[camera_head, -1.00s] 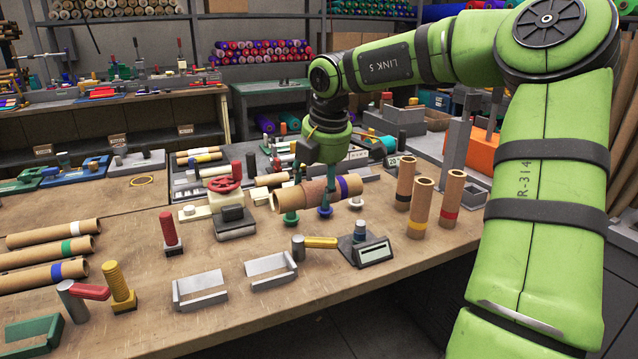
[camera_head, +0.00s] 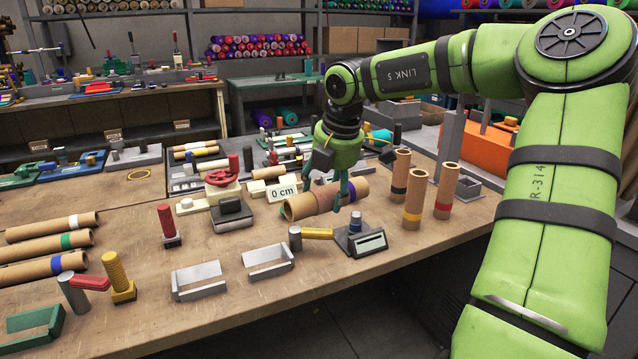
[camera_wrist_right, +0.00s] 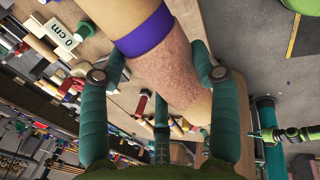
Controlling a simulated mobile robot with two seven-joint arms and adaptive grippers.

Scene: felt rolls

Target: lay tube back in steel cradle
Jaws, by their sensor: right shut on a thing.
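My right gripper (camera_head: 330,192) is shut around a cardboard tube (camera_head: 300,207) with a brownish felt wrap. It holds the tube sideways over the back middle of the bench; the exact height is unclear. Two empty grey steel cradles stand at the front of the bench, a left one (camera_head: 197,291) and a right one (camera_head: 267,271). The left gripper is not in view.
A hammer with a yellow handle (camera_head: 318,233) and a grey display device (camera_head: 368,243) lie near the right cradle. Upright tubes (camera_head: 414,205) stand to the right. A 0 cm sign (camera_head: 281,190) stands behind the tube. A green cradle (camera_head: 35,325) is at front left.

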